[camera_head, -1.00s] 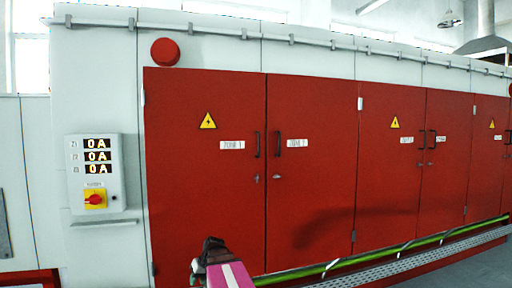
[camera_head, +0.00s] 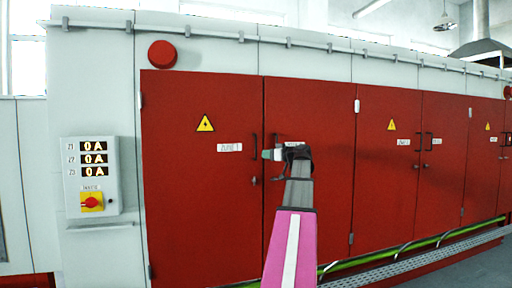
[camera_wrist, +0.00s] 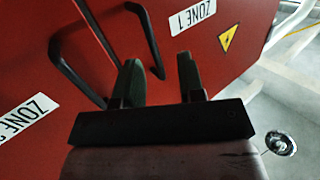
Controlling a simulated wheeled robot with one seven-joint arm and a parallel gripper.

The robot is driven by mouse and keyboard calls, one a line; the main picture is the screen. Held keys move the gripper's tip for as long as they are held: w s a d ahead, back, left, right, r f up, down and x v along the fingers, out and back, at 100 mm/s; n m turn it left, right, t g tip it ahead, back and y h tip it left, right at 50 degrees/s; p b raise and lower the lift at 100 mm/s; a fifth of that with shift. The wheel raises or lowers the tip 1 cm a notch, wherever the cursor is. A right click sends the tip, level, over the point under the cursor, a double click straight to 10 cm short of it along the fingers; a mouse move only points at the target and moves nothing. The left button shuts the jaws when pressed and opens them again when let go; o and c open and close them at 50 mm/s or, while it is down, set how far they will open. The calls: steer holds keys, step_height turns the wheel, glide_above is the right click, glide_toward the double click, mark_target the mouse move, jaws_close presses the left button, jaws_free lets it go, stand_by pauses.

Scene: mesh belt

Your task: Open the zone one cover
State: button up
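The zone one cover (camera_head: 190,200) is the red left door of the first pair, closed, with a "ZONE 1" label (camera_wrist: 192,15) and a yellow warning triangle. Its dark bar handle (camera_head: 253,142) is near the door's right edge; it also shows in the wrist view (camera_wrist: 147,36). My gripper (camera_head: 271,154) is just right of that handle in the head view, in front of the seam. In the wrist view my gripper (camera_wrist: 161,76) has its two fingers apart, with nothing held. The handle's lower end shows between the fingertips; I cannot tell if they touch it.
The neighbouring zone two door (camera_head: 325,200) has its own handle (camera_wrist: 72,68), left of my fingers in the wrist view. A control box (camera_head: 91,176) stands left. A green pipe (camera_head: 425,242) and a mesh walkway run along the bottom.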

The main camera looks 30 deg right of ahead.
step_height(320, 180, up, 4)
steer(key=s+d+t, duration=0.1)
steer(key=s+d, duration=0.1)
glide_above(256, 157)
steer(key=shift+w+d+f, duration=0.15)
steer(key=shift+w+d, duration=0.05)
steer(key=shift+w, duration=0.05)
jaws_close()
